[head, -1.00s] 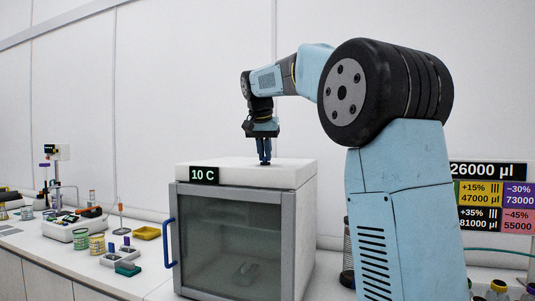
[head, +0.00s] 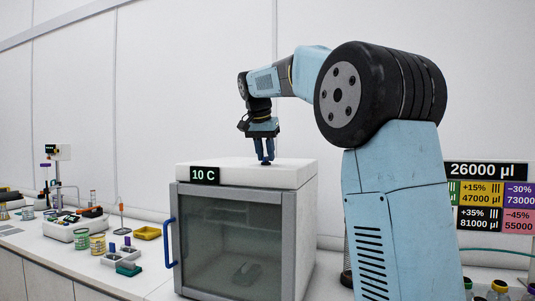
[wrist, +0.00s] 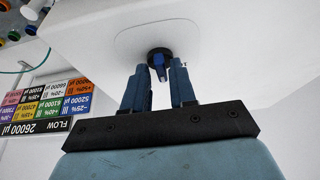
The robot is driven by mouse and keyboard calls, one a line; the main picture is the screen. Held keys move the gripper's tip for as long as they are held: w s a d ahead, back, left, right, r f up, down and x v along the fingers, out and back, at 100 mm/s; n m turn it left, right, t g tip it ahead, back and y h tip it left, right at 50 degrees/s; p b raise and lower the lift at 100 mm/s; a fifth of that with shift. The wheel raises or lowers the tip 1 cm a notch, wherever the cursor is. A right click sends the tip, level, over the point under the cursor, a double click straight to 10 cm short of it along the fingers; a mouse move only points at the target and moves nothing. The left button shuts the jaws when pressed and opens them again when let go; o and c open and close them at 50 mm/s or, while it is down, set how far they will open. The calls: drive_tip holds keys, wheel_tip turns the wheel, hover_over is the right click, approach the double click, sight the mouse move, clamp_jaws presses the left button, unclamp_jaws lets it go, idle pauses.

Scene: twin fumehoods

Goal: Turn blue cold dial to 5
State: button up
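The blue cold dial (wrist: 160,62) sits on the white top of the cooler box (head: 300,174). In the wrist view it is a dark round base with a blue pointer, on a rounded panel. My gripper (wrist: 160,82) has its two blue fingers apart, one on each side of the dial's pointer, with a gap between them. It does not appear to grip the dial. In the head view my gripper (head: 265,160) is just above the box top, pointing down, and hides most of the dial. The box's display (head: 205,175) reads 10 C.
The cooler has a glass door with a blue handle (head: 169,243). A coloured volume chart (head: 488,194) is on the right.

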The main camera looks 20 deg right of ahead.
drive_tip(key=shift+o, duration=0.7)
drive_tip(key=shift+a, duration=0.1)
drive_tip(key=v, duration=1.3)
drive_tip(key=shift+r, duration=0.3)
drive_tip(key=shift+s, duration=0.1)
drive_tip(key=s+d+f+n+t+y, duration=0.2)
drive_tip(key=s+d+f+n, duration=0.2)
drive_tip(key=s+f, duration=2.8)
wheel_tip(320, 180, down, 3)
drive_tip(key=n, duration=0.3)
drive_tip(key=shift+f+y, duration=0.2)
drive_tip(key=shift+y, duration=0.1)
